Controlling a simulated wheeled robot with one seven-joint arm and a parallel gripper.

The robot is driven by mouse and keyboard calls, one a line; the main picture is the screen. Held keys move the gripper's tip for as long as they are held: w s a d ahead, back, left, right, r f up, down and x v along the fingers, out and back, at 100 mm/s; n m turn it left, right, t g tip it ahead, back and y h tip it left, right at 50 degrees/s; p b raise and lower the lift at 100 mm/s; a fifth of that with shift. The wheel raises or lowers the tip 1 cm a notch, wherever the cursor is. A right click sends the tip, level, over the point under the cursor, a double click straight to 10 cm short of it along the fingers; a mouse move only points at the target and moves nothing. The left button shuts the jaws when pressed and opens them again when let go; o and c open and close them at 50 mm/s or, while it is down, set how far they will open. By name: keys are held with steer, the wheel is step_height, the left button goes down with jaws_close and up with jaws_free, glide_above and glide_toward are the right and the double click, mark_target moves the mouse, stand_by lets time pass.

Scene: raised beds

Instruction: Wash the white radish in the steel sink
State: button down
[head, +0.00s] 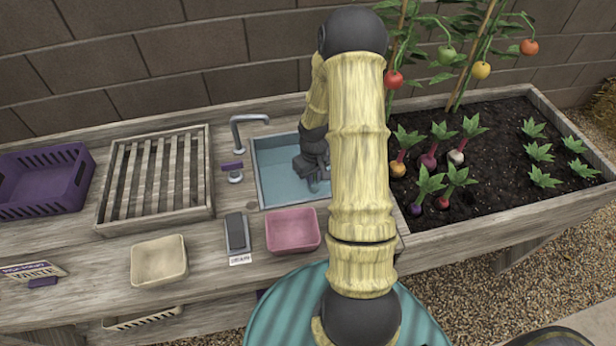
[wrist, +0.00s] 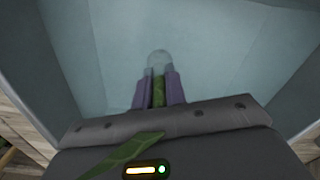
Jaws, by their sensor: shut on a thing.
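The steel sink (head: 262,180) is set in the wooden bench, with pale blue water or lining inside. My gripper (head: 312,168) reaches down into it at its right side, partly hidden by my arm. In the wrist view my gripper (wrist: 159,88) has its purple fingers shut on a green stem. A pale rounded root (wrist: 159,60), apparently the white radish, shows just beyond the fingertips against the blue sink interior. A green leaf (wrist: 125,155) lies back over the gripper body. I cannot tell how deep the root sits.
The tap (head: 248,120) stands at the sink's back left; no stream is visible. A slatted rack (head: 155,222), purple crate (head: 80,200), cream tub (head: 158,262), pink tub (head: 293,231) and dark block (head: 237,233) are around it. The planted bed (head: 480,228) holds several root vegetables, one whitish (head: 456,157).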

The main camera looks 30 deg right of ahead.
steer(key=shift+s+d+p, duration=0.2)
steer(key=shift+d, duration=0.45)
steer(key=shift+s+d+p, duration=0.2)
steer(key=shift+d, duration=0.45)
steer(key=shift+a, duration=0.15)
steer(key=shift+w+a+b, duration=0.1)
steer(key=shift+w+a, duration=0.35)
steer(key=shift+a, duration=1.1)
steer(key=shift+w+a+b, duration=0.1)
steer(key=shift+w+a, duration=0.4)
steer(key=shift+a, duration=1.1)
steer(key=shift+w+a+b, duration=0.1)
steer(key=shift+w+a, duration=0.35)
steer(key=shift+a, duration=1.1)
steer(key=shift+d, duration=0.1)
steer(key=shift+s+d+p, duration=0.45)
steer(key=shift+d, duration=1.15)
steer(key=shift+s+d+p, duration=0.45)
steer(key=shift+s+d, duration=0.05)
steer(key=shift+d, duration=1.1)
steer(key=shift+s+d+p, duration=0.45)
steer(key=shift+d, duration=1.15)
steer(key=shift+w+a, duration=0.45)
steer(key=shift+a, duration=1.2)
steer(key=shift+w+a, duration=0.5)
steer(key=shift+a, duration=1.1)
steer(key=shift+w+a, duration=0.45)
steer(key=shift+a, duration=1.2)
